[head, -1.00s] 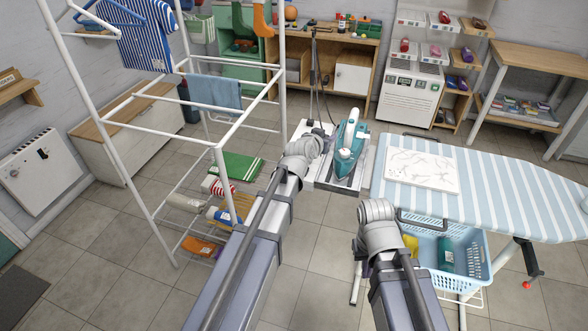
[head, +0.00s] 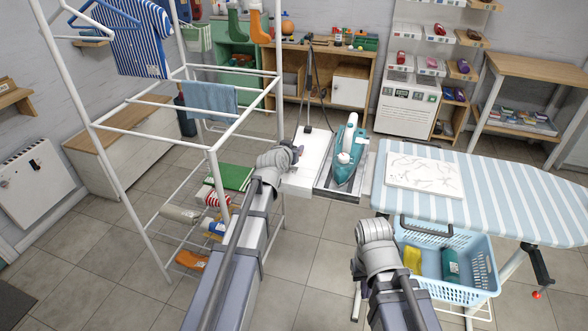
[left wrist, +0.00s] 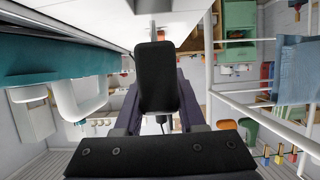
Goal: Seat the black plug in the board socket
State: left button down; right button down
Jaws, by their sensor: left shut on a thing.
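The black plug (left wrist: 157,78) fills the middle of the left wrist view, held between the dark purple fingers of my left gripper (left wrist: 157,100). A black cord shows below it. In the head view my left gripper (head: 297,153) is mostly hidden by my own wrist, beside the white panel (head: 308,165) at the left end of the ironing board (head: 500,190). The plug's far end points toward a pale surface with a small grey part (left wrist: 140,5) at the top of the wrist view. I cannot make out the socket's opening. My right arm hangs left of the basket; its gripper is hidden.
A teal iron (head: 347,155) stands on its rest right of my left gripper. A white drying rack (head: 215,165) stands close on the left. A blue basket (head: 465,290) is under the board at right. A patterned white sheet (head: 425,172) lies on the board.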

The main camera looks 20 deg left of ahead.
pick_arm(q)
jog(key=shift+f+b, duration=2.1)
jog(key=shift+f, duration=0.45)
jog(key=shift+r, duration=0.15)
jog(key=c, duration=0.5)
grip_release()
